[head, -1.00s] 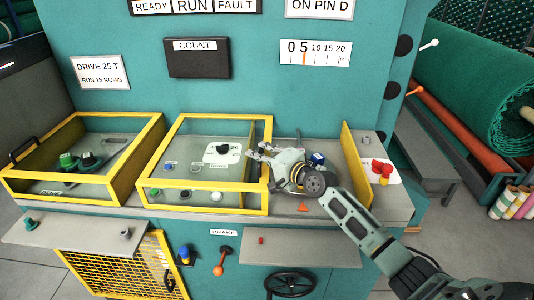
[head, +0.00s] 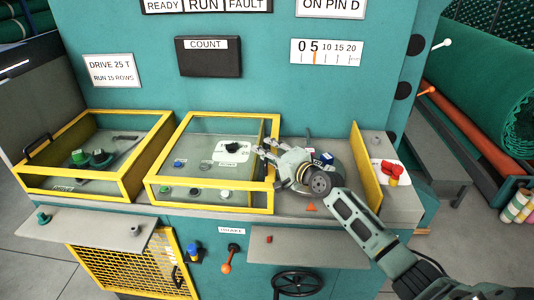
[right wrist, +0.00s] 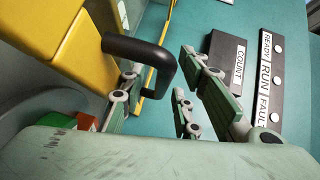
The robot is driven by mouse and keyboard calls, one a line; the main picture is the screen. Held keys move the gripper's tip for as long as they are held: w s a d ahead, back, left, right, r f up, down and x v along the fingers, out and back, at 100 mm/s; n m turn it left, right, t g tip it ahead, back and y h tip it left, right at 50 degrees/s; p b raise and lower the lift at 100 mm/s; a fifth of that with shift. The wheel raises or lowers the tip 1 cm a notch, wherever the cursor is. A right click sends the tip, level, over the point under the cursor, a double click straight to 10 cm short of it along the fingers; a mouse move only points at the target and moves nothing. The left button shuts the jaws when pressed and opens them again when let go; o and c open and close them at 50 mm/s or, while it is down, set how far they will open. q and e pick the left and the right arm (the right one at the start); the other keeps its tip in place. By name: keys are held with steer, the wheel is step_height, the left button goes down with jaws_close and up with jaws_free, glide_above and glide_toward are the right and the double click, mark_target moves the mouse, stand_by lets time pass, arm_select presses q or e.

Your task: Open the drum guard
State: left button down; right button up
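A middle guard with a yellow frame and clear panels (head: 208,206) is closed over several controls on the bench. A similar yellow-framed guard (head: 92,192) at the left is closed too, with a black handle at its left end. I cannot tell from any readable label which is the drum guard. My right gripper (head: 262,150) is at the middle guard's right side. In the right wrist view, a black handle (right wrist: 142,52) on a yellow frame extends between my right gripper's parted fingers (right wrist: 150,98). The fingers look open around it, not closed on it. My left gripper is out of view.
A yellow upright plate (head: 366,168) and red knobs (head: 391,173) stand right of my arm. Below are grey shelves (head: 86,231), an orange-tipped lever (head: 227,262) and a black handwheel (head: 300,284). A green netting roll (head: 490,85) lies at the far right.

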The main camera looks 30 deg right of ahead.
steer(key=shift+s, duration=0.1)
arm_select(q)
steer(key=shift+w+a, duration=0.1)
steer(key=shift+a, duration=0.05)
arm_select(e)
steer(key=v, duration=1.1)
steer(key=shift+s, duration=0.4)
steer(key=shift+d+r, duration=0.1)
